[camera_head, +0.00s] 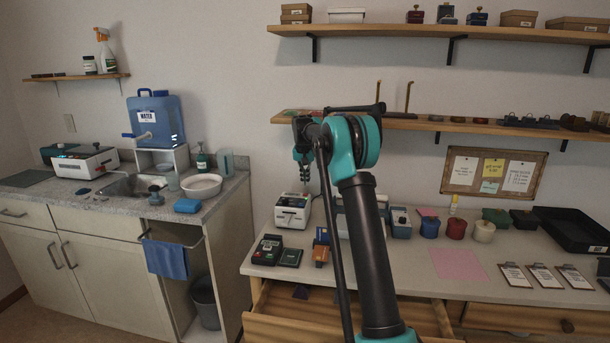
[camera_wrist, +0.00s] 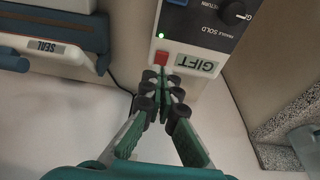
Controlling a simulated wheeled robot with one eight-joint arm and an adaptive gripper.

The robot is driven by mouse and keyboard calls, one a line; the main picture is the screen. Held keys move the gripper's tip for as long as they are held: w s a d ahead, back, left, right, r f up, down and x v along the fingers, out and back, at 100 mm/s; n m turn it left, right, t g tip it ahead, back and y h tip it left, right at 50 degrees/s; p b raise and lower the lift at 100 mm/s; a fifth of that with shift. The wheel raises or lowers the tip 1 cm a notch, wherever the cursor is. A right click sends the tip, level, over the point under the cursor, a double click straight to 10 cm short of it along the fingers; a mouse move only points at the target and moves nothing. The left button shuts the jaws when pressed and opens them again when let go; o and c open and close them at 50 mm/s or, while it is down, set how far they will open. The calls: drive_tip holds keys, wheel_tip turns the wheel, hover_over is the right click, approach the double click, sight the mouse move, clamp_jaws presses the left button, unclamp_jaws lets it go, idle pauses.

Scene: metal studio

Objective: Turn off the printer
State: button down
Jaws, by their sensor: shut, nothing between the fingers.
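A white label printer (camera_head: 293,211) with a dark top panel stands at the left back of the workbench. In the wrist view the printer (camera_wrist: 189,66) shows a GIFT label, a dial, a small lit green light and a red button (camera_wrist: 161,57). My gripper (camera_head: 305,181) is above the printer in the head view, pointing down. In the wrist view my gripper (camera_wrist: 160,88) is shut and empty, its fingertips together just below the red button in the picture. I cannot tell whether they touch the printer.
A device labelled SEAL (camera_wrist: 45,47) stands beside the printer in the wrist view. A card terminal (camera_head: 268,257) sits in front of the printer. A shelf (camera_head: 480,128) runs along the wall. The sink counter (camera_head: 226,186) is to the left, across a gap.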

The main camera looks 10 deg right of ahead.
sight(306, 194)
drive_tip(key=shift+x, duration=2.3)
drive_tip(key=shift+f, duration=0.1)
drive_tip(key=shift+s+f+t, duration=0.1)
drive_tip(key=shift+f+t, duration=0.15)
drive_tip(key=shift+t, duration=0.25)
drive_tip(key=shift+s+a, duration=0.1)
drive_tip(key=shift+s, duration=0.05)
drive_tip(key=shift+s+a+f, duration=0.15)
drive_tip(key=shift+s+a, duration=0.05)
drive_tip(key=shift+s, duration=0.4)
